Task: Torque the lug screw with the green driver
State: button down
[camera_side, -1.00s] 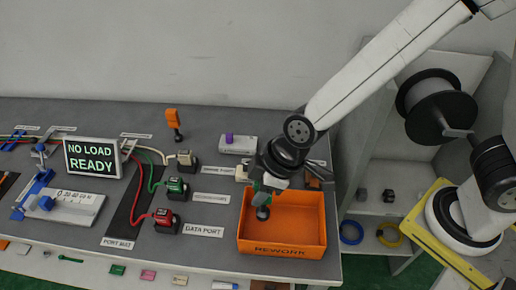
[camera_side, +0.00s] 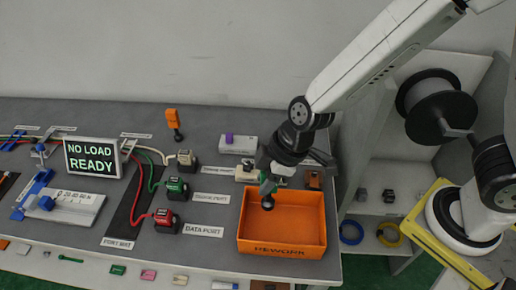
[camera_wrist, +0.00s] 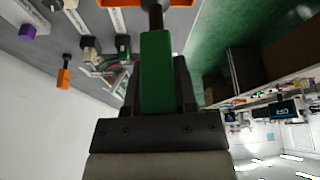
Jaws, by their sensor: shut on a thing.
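My gripper (camera_side: 274,178) is shut on the green driver (camera_side: 272,187) and holds it above the orange bin marked REWORK (camera_side: 284,249). The driver's dark tip end points down over the bin's back left part. In the wrist view, the green handle (camera_wrist: 157,70) is between the two dark jaws, with its dark shaft running to the top of the picture. I cannot pick out the lug screw in either view. A small fixture directly behind the gripper is partly hidden.
Left of the bin are a red plug block (camera_side: 166,220), a green one (camera_side: 177,188) and a beige one (camera_side: 184,158), with cables. The display (camera_side: 92,158) reads NO LOAD READY.

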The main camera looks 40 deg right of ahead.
jog(key=w+d+f+n+g+y, duration=0.1)
jog(key=w+d+n+g, duration=0.2)
jog(key=d+n, duration=0.5)
jog(key=d, duration=1.2)
jog(key=shift+d+n, duration=0.3)
jog(key=shift+f, duration=0.3)
jog(key=shift+f, duration=2.5)
jog(key=c, duration=1.1)
grip_release()
jog(key=shift+c, duration=0.2)
grip_shut()
